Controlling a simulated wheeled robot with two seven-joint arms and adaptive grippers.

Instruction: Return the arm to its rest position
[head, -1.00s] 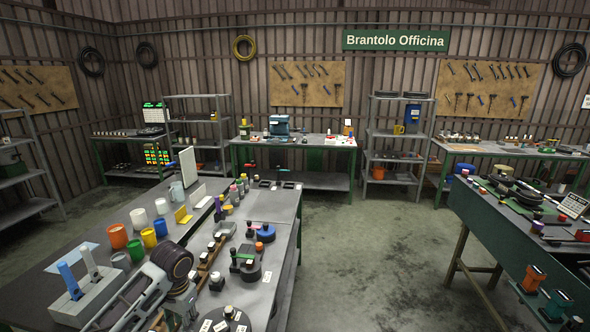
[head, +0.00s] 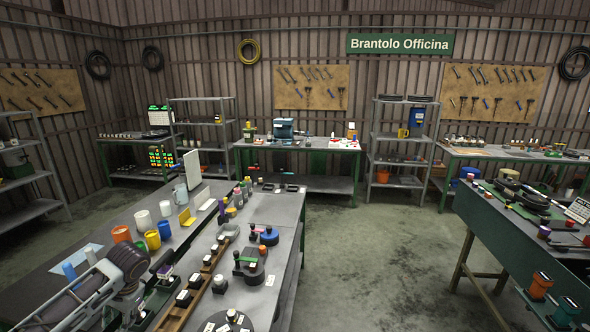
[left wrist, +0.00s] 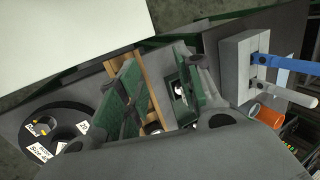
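My left arm (head: 75,302) reaches in from the lower left of the head view, over the near workbench. Its dark rounded joint (head: 128,262) covers part of the bench top. In the left wrist view the grey housing of my left gripper (left wrist: 150,150) fills the bottom edge, with dark rounded parts at both sides. My right gripper is not in view.
The near workbench (head: 275,208) is crowded with several cups, including an orange one (head: 121,234), small parts and a grey block with blue and white handles (left wrist: 240,70). A green bench (head: 490,230) stands at right. The floor (head: 370,255) between them is clear.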

